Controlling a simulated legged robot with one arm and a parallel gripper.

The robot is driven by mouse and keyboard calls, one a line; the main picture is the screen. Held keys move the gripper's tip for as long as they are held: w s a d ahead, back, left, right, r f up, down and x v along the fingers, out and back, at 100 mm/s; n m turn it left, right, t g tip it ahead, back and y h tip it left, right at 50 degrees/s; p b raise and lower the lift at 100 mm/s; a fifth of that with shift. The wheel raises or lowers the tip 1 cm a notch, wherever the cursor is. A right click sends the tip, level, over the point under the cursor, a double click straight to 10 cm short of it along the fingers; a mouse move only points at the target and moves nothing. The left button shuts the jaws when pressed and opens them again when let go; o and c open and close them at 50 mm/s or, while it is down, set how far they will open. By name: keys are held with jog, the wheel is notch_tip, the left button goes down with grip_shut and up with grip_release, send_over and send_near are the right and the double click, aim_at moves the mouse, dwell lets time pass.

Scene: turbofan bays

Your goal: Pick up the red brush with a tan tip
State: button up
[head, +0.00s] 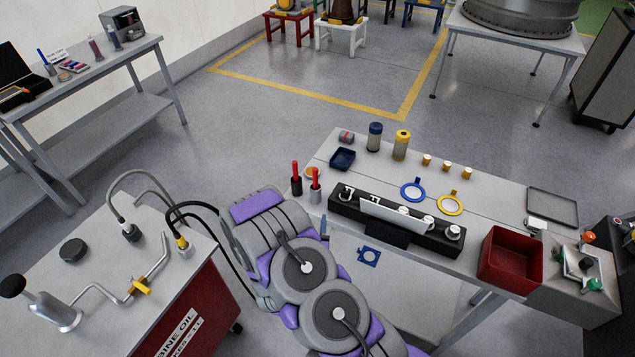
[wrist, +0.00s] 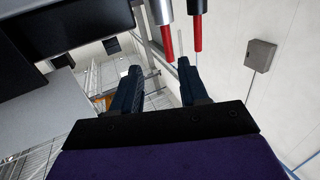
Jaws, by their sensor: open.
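Two upright red handles stand in holders at the left end of the workbench in the head view: one red handle (head: 295,167) in a black holder (head: 296,186), the other red handle (head: 316,176) in a grey holder (head: 316,193). No tan tip shows, so I cannot tell which is the brush. In the wrist view, the picture is turned over; one red handle (wrist: 167,40) hangs from the silver holder (wrist: 160,11), the other red handle (wrist: 198,34) from the black one. My gripper (wrist: 160,66) is open and empty, its fingers apart from both handles.
A black rack (head: 395,222) lies along the bench (head: 480,190) front, right of the holders. A red bin (head: 510,258) is at the right. An oil cart (head: 115,270) with hoses stands at the left, near my arm.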

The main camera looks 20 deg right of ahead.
jog(key=w+a+b, duration=0.1)
jog(key=w+b, duration=0.1)
jog(key=w, duration=0.1)
jog(key=b, duration=0.3)
send_near(314, 183)
jog(key=d, duration=0.2)
jog(key=b+x, duration=0.1)
jog(key=b, duration=0.1)
jog(key=b+x, duration=0.2)
jog(key=b, duration=0.1)
jog(key=b+x, duration=0.2)
jog(key=b, duration=0.1)
jog(key=shift+w+a+f, duration=0.15)
jog(key=shift+f, duration=0.2)
jog(key=shift+w, duration=0.15)
jog(key=shift+w+a+r+b, duration=0.15)
jog(key=shift+w+a+b, duration=0.15)
jog(key=shift+w, duration=0.15)
jog(key=b+x, duration=0.1)
jog(key=x, duration=0.2)
jog(key=shift+w+d, duration=0.15)
jog(key=shift+w, duration=0.2)
jog(key=shift+d, duration=0.7)
jog(key=shift+a, duration=0.85)
jog(key=c, duration=0.6)
jog(key=shift+c, duration=0.8)
jog(key=shift+d, duration=0.5)
grip_shut()
